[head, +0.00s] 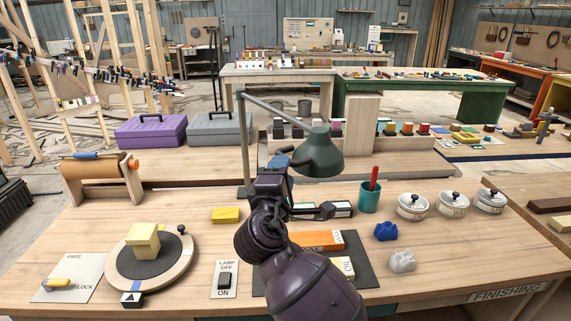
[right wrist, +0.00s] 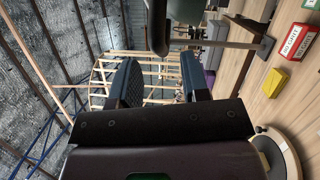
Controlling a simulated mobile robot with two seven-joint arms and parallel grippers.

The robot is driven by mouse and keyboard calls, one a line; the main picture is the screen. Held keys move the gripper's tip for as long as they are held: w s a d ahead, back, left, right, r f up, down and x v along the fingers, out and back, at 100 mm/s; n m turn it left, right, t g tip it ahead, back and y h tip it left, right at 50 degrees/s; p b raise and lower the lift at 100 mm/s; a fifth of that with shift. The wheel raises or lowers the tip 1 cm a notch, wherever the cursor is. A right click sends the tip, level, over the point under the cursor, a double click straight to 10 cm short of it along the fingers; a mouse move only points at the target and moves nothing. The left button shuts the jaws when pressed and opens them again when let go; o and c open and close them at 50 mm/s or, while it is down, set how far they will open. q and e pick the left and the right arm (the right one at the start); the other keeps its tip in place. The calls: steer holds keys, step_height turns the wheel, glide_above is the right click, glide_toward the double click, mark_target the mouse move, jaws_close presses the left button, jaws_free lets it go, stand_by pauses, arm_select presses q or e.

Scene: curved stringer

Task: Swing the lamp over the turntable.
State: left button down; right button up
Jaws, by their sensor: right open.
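The lamp has a green shade (head: 320,156), an upright post (head: 243,140) and a slanting arm (head: 275,110). Its shade hangs over the back middle of the bench, right of the turntable. The round turntable (head: 186,266) stands at front left, bearing a stacked pale yellow block (head: 143,241). My right gripper (head: 284,160) is raised beside the shade, partly overlapping it in the head view. My left gripper is out of view.
A lamp switch plate (head: 225,279) and a yellow block (head: 226,215) lie right of the turntable. A teal cup (head: 370,197), white lidded pots (head: 451,205) and blue lump (head: 386,231) stand at right. A paper roll holder (head: 100,180) stands back left.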

steer(key=v, duration=0.6)
